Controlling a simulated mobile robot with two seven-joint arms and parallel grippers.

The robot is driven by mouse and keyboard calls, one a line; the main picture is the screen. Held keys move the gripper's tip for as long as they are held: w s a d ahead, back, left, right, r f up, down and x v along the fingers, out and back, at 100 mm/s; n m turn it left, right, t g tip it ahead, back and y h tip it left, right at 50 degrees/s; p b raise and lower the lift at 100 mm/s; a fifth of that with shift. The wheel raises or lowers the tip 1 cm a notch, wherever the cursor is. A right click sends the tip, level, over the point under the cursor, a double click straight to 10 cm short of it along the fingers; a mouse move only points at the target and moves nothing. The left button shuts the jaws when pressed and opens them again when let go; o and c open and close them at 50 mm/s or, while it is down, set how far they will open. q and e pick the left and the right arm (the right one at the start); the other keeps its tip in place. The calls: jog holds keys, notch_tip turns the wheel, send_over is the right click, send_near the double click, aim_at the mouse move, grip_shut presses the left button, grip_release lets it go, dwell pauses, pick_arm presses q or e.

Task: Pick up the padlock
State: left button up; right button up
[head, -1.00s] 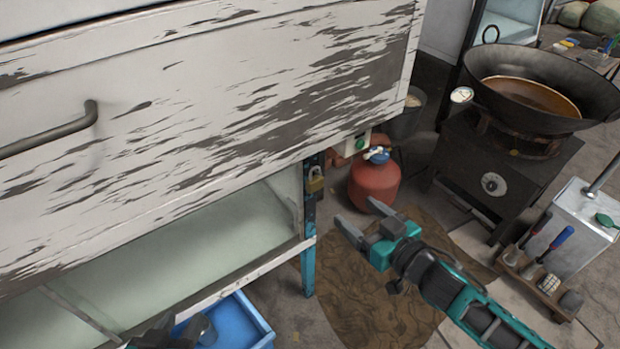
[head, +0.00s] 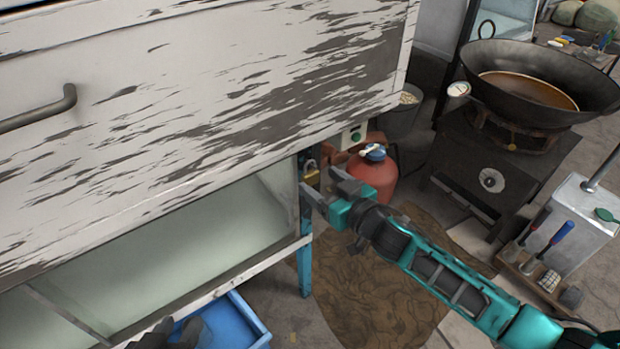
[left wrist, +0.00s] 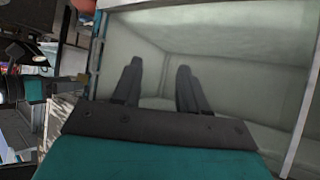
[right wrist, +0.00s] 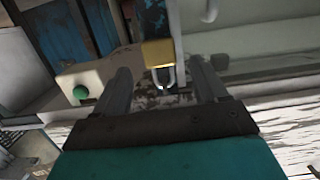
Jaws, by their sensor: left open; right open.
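The padlock (head: 311,172) has a brass body and a grey shackle. It hangs at the cabinet's corner, by the blue post, in the head view. In the right wrist view the padlock (right wrist: 158,54) shows upside down, beyond and between the fingertips. My right gripper (head: 325,186) is open and empty, just in front of the padlock, and it also shows in the right wrist view (right wrist: 160,80). My left gripper (left wrist: 157,68) is open and empty, facing the glass-sided lower compartment. In the head view it is only partly visible at the bottom edge.
The cabinet (head: 200,110) with peeling white paint fills the left. A red gas cylinder (head: 374,178) stands just behind my right gripper. A green-buttoned box (head: 352,136) sits near the padlock. A blue crate (head: 240,325) is below, and a wok stove (head: 490,175) stands right.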

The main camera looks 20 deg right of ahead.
aim_at(313, 175)
jog(key=shift+b+x, duration=0.35)
jog(key=shift+x, duration=1.25)
jog(key=shift+c, duration=0.4)
jog(key=c, duration=1.1)
jog(key=shift+r, duration=0.15)
